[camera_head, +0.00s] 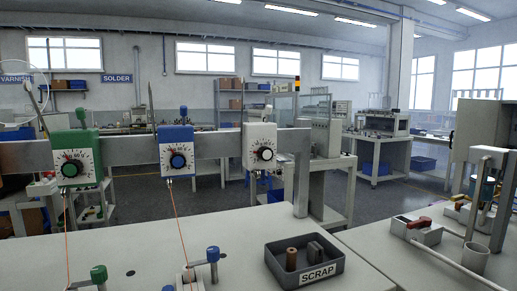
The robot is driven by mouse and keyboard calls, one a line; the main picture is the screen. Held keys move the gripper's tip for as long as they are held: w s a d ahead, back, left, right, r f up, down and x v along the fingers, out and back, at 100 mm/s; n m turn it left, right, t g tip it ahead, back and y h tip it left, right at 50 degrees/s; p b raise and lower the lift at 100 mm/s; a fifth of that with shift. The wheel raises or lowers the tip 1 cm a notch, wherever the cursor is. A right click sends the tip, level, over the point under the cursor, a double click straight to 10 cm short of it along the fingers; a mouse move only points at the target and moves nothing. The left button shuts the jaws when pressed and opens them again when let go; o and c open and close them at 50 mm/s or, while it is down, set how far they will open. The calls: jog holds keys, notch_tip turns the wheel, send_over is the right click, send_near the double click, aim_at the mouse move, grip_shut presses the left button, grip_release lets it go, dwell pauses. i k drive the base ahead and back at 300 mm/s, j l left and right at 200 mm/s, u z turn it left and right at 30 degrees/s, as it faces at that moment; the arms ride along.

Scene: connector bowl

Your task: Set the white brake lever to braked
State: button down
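The white unit (261,148) with a round dial and black knob is mounted on the grey rail, the rightmost of three similar units. A short upright lever with a pale knob (267,110) stands on its top; it looks about vertical, and I cannot tell whether this is braked or free. No marking for the brake is readable. My gripper is not in view.
A green unit (76,157) and a blue unit (176,150) hang on the same rail (215,147), orange wires running down from them. A green-knobbed lever (99,274) and a blue-knobbed lever (213,254) stand on the table. A scrap tray (334,276) holds parts.

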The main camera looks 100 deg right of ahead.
aim_at(268, 111)
jog(key=k+z, duration=0.15)
jog(key=z, duration=0.25)
jog(key=k+z, duration=0.15)
jog(key=z, duration=0.25)
jog(key=k+z, duration=0.2)
jog(key=z, duration=0.2)
